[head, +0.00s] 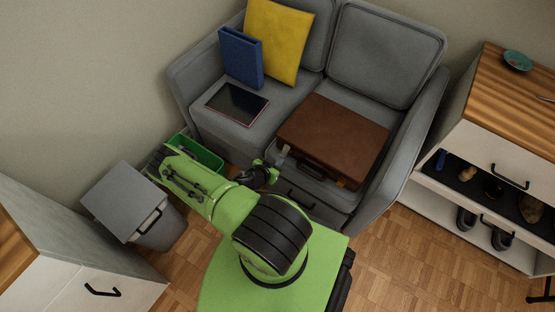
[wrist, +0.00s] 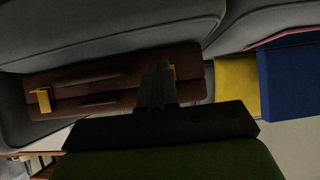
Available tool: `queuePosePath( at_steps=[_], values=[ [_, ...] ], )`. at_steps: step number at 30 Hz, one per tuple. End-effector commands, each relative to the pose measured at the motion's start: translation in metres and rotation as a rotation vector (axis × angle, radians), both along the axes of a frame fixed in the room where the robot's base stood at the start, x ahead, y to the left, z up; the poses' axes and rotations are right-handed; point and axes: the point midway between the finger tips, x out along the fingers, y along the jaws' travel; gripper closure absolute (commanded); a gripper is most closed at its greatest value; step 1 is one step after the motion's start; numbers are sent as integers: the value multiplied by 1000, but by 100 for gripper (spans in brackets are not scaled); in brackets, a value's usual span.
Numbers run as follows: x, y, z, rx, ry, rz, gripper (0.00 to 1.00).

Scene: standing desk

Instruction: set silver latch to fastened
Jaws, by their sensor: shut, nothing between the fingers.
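A brown briefcase (head: 335,135) lies flat on the sofa seat, its handle side facing me. A pale silver latch (head: 283,151) sits at the left of its front edge, and a gold latch (head: 341,183) at the right. My gripper (head: 272,172) is shut and empty, just left of and in front of the silver latch. In the wrist view my gripper (wrist: 157,72) points at the briefcase (wrist: 75,79) and covers most of the silver latch area; only a small yellowish bit shows beside the fingers. The gold latch (wrist: 44,100) is clear at left. I cannot tell whether the fingers touch the silver latch.
A tablet (head: 237,103), a blue binder (head: 240,57) and a yellow cushion (head: 277,40) are on the sofa's left side. A green crate (head: 205,158) and a grey bin (head: 160,230) stand near my arm. The sofa armrest (head: 405,150) bounds the right.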

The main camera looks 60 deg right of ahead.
Motion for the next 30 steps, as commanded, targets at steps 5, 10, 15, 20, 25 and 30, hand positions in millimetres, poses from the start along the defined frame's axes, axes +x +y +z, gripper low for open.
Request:
queuePosePath(
  at_steps=[5,10,15,20,25,30],
  values=[
    [-1,-1,-9,0,1,-1,100],
    [-1,-2,-11,0,2,-1,100],
    [-1,-2,-11,0,1,-1,100],
    [-1,-2,-11,0,1,-1,100],
    [0,-2,-11,0,1,-1,100],
    [0,-2,-11,0,1,-1,100]
  ],
)
